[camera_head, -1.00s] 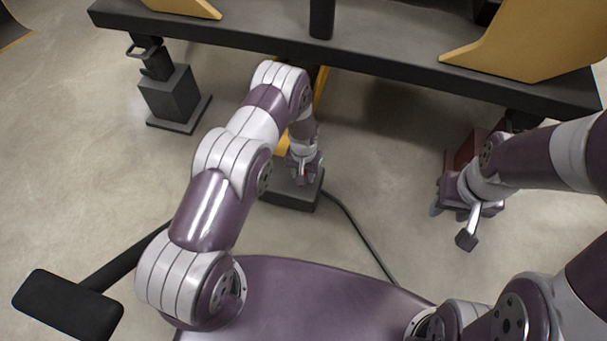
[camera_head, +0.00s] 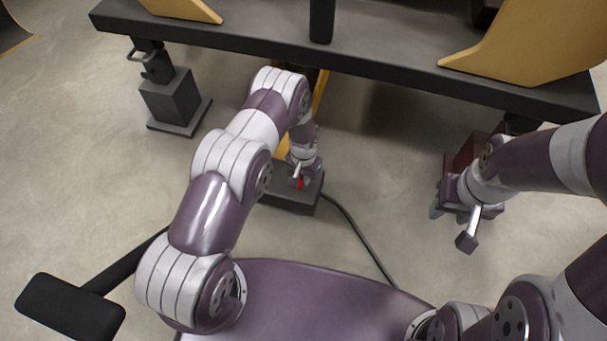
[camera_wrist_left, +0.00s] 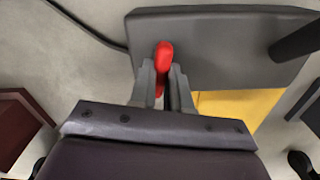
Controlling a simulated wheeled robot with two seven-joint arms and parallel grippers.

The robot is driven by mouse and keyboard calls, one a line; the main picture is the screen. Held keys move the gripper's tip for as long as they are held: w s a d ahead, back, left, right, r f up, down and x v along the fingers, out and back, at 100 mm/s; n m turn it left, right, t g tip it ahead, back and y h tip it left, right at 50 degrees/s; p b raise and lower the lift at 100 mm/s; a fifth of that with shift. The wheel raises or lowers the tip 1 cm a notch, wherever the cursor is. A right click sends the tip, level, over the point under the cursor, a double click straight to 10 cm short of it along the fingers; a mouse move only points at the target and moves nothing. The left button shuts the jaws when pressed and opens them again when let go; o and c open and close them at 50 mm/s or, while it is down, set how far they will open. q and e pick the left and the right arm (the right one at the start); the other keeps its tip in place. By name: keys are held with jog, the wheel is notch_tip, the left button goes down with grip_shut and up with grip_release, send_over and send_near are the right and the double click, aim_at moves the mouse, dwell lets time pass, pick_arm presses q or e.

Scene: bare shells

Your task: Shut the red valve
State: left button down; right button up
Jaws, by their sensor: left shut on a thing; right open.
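The red valve shows as a red handle (camera_wrist_left: 164,58) between the two fingers of my left gripper (camera_wrist_left: 162,90) in the left wrist view. The gripper is shut on it. In the head view a small red part of the valve (camera_head: 300,183) shows at the tip of my left gripper (camera_head: 299,176), over a dark grey block (camera_head: 292,201) on the floor. The rest of the valve is hidden by the gripper. My right gripper (camera_head: 456,225) is open, low at the right, in front of a dark red box (camera_head: 468,150).
A long dark beam (camera_head: 400,75) with yellow brackets (camera_head: 530,45) runs across the top. A grey pedestal (camera_head: 172,98) stands at the left. A black cable (camera_head: 355,228) runs from the block over the floor.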

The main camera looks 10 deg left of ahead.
pick_arm(q)
jog(key=m, duration=0.3)
jog(key=shift+m, duration=0.4)
jog(key=m+p, duration=0.1)
jog(key=m, duration=0.3)
jog(key=shift+m, duration=0.3)
jog(key=m, duration=0.3)
jog(key=shift+m, duration=2.1)
jog(key=c, duration=1.1)
grip_release()
